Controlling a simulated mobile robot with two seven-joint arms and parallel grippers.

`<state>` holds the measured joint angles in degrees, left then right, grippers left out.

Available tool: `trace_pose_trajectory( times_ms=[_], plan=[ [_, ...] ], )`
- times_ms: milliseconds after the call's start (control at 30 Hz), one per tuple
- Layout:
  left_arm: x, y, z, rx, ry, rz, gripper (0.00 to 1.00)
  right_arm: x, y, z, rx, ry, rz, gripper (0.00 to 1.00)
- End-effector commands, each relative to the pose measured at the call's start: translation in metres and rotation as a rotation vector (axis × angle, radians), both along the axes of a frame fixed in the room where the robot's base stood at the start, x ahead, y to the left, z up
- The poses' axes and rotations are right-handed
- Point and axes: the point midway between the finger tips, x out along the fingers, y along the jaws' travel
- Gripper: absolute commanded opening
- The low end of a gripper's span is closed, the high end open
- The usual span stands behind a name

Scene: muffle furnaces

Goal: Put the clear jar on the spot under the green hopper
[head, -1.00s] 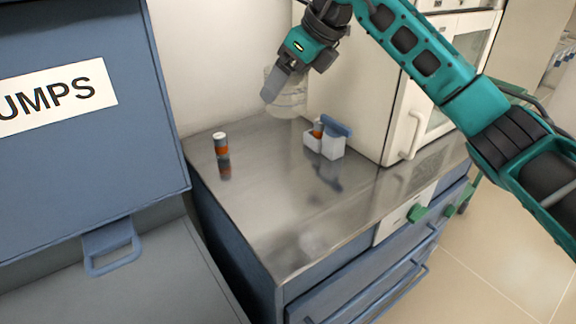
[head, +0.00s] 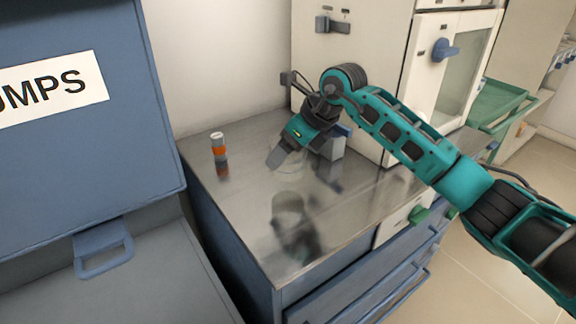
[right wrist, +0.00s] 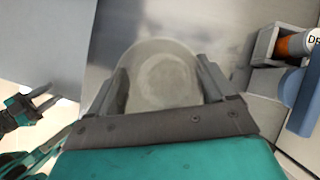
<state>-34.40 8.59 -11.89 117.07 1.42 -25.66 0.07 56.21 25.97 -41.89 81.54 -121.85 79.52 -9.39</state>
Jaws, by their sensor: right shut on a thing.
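The clear jar (right wrist: 162,82) is between the fingers of my right gripper (right wrist: 160,88) in the right wrist view, seen from above over the metal worktop. In the head view, my right gripper (head: 277,157) is low over the worktop, and the jar is too faint to outline there. I cannot tell whether the jar touches the surface. My left gripper (right wrist: 40,98) shows at the left edge of the right wrist view, with its fingers apart and empty. I cannot make out a green hopper or the spot under it in these views.
An orange-banded vial (head: 219,142) stands at the worktop's left back. A pale holder with a blue part (head: 337,148) is right of my right gripper, close to the furnace (head: 360,45). The front worktop (head: 245,225) is clear.

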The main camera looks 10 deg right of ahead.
Motion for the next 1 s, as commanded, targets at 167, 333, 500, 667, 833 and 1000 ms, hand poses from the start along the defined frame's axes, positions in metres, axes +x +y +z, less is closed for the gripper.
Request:
trace_pose_trajectory(
  times_ms=[167,333,500,667,833,1000],
  plan=[
    [0.001,0.0,-0.002,0.0,-0.002,0.0,0.43,-0.001,0.0,-0.022,0.0,0.004,-0.001,0.53],
    [0.002,0.0,-0.003,0.0,-0.002,0.0,0.43,0.0,0.0,-0.042,-0.001,0.001,0.0,0.53],
    [0.003,0.0,-0.001,-0.001,-0.005,0.0,0.43,0.0,0.0,-0.042,0.0,0.0,0.0,0.53],
    [0.003,0.0,-0.003,-0.003,-0.005,0.0,0.43,0.0,0.0,-0.045,0.0,0.0,0.0,0.53],
    [0.003,-0.001,-0.002,-0.002,-0.003,0.0,0.43,0.0,0.0,-0.045,-0.001,0.001,0.0,0.95],
    [0.003,-0.001,-0.002,-0.003,-0.003,-0.001,0.43,0.0,0.0,-0.045,-0.001,0.001,0.0,1.0]
  ],
)
